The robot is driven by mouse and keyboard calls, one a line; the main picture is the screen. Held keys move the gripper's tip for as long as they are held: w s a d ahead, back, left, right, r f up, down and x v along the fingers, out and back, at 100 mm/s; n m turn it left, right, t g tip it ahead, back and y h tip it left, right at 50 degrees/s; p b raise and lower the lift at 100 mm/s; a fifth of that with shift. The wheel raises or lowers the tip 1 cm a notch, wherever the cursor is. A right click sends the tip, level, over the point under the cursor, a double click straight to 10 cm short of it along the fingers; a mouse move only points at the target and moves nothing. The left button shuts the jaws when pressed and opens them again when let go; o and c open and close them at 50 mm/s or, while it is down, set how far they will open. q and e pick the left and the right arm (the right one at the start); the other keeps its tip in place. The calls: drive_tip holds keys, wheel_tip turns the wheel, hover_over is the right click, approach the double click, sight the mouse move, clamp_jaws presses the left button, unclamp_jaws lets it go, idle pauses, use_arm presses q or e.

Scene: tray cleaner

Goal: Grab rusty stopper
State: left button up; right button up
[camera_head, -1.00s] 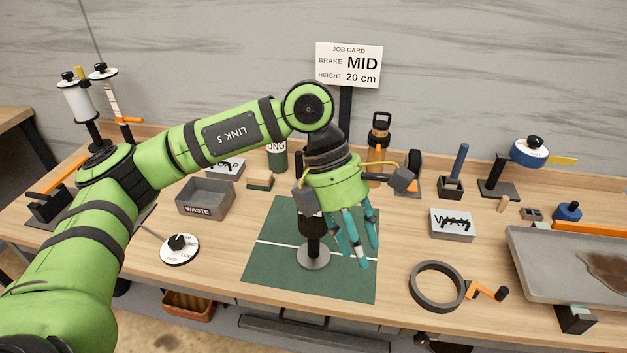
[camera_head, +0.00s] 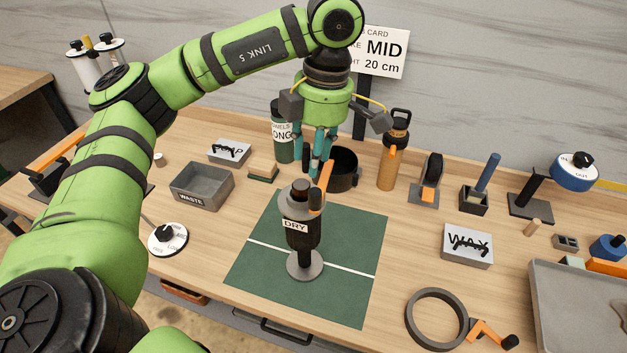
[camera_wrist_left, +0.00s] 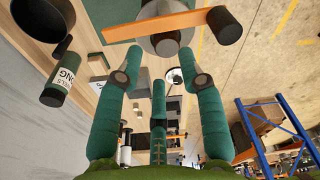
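My left gripper (camera_head: 318,165) hangs over the bench with its teal fingers pointing down, behind the top of a dark device labelled DRY (camera_head: 303,232). In the left wrist view its three fingers (camera_wrist_left: 158,75) are spread with nothing between them. The DRY device stands upright on a round grey base on the green mat. It has an orange lever (camera_head: 325,180) on top, which also shows just beyond the fingertips in the left wrist view (camera_wrist_left: 150,28). I cannot pick out a clearly rusty stopper. My right gripper is not in view.
A grey WASTE bin (camera_head: 203,187) and a green bottle (camera_head: 282,140) are left of and behind the mat (camera_head: 345,290). A dark pot (camera_head: 343,170) is close behind the fingers. A WAX box (camera_head: 467,245), dark ring (camera_head: 436,320) and grey tray (camera_head: 575,310) are at the right.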

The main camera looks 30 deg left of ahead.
sight(301, 184)
use_arm(q)
drive_tip(key=shift+s+a+f+p, duration=0.25)
drive_tip(key=shift+s+f, duration=0.1)
drive_tip(key=shift+f, duration=0.2)
drive_tip(key=shift+s+a+f+p, duration=0.15)
drive_tip(key=shift+s+f+p, duration=0.15)
drive_tip(key=shift+f, duration=0.2)
drive_tip(key=f, duration=0.1)
drive_tip(key=f+p, duration=0.1)
drive_tip(key=f, duration=0.1)
drive_tip(key=shift+s+a+f+p, duration=0.15)
drive_tip(key=shift+a+f+p, duration=0.1)
drive_tip(key=shift+a+p, duration=0.1)
drive_tip(key=shift+f, duration=0.25)
clamp_jaws()
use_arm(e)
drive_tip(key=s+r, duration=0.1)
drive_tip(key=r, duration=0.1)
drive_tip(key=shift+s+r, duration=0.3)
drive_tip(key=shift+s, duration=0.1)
